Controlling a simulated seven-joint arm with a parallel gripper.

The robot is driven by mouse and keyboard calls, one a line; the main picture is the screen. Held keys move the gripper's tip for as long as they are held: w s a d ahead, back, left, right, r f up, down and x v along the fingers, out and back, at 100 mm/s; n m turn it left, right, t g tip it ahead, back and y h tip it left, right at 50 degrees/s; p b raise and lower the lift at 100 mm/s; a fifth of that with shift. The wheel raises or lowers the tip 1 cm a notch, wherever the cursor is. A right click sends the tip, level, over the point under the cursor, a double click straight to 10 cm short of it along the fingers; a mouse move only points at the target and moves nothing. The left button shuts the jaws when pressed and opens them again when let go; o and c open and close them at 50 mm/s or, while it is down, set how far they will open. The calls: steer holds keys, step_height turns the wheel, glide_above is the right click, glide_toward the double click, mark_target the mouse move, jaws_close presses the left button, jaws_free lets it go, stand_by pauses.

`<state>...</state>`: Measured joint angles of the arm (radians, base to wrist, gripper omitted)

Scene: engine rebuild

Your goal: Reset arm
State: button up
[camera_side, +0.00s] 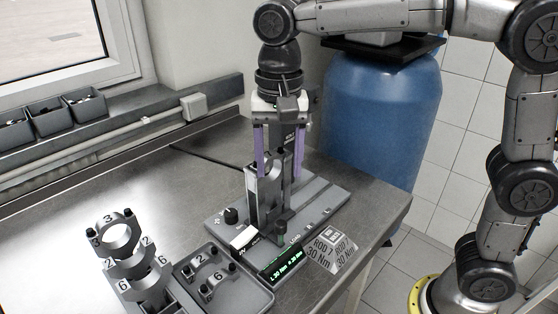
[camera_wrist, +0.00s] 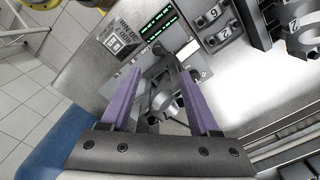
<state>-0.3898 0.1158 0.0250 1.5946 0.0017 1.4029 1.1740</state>
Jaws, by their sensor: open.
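My gripper (camera_side: 280,174) points down over the grey fixture (camera_side: 325,205) on the bench, its two purple fingers spread wide. In the wrist view the fingers of my gripper (camera_wrist: 158,78) stand apart with nothing clamped between them. A grey connecting rod (camera_side: 263,190) stands upright in the fixture below and between the fingers; its lower part is partly hidden by the stand. In the wrist view a ring-shaped metal part (camera_wrist: 165,101) shows between the fingers. I cannot tell from these views whether a finger touches the rod.
A tray (camera_side: 262,297) with numbered caps and a rack of numbered rods (camera_side: 150,290) stand front left. A lit green display (camera_side: 283,265) and a "ROD 7 30 Nm" sign (camera_side: 330,250) are at the fixture's front. A blue barrel (camera_side: 375,120) stands behind the bench.

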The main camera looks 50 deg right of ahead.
steer(key=s+d+r+t, duration=0.3)
steer(key=s+d+r, duration=0.1)
steer(key=s+d, duration=0.55)
steer(key=s+d+f+n+t, duration=0.2)
steer(key=s+d+f+n, duration=0.2)
steer(key=s+f+n, duration=0.4)
steer(key=shift+d+f+n+t, duration=0.25)
steer(key=shift+f+n+t, duration=0.05)
steer(key=shift+f+n, duration=0.25)
stand_by(0.9)
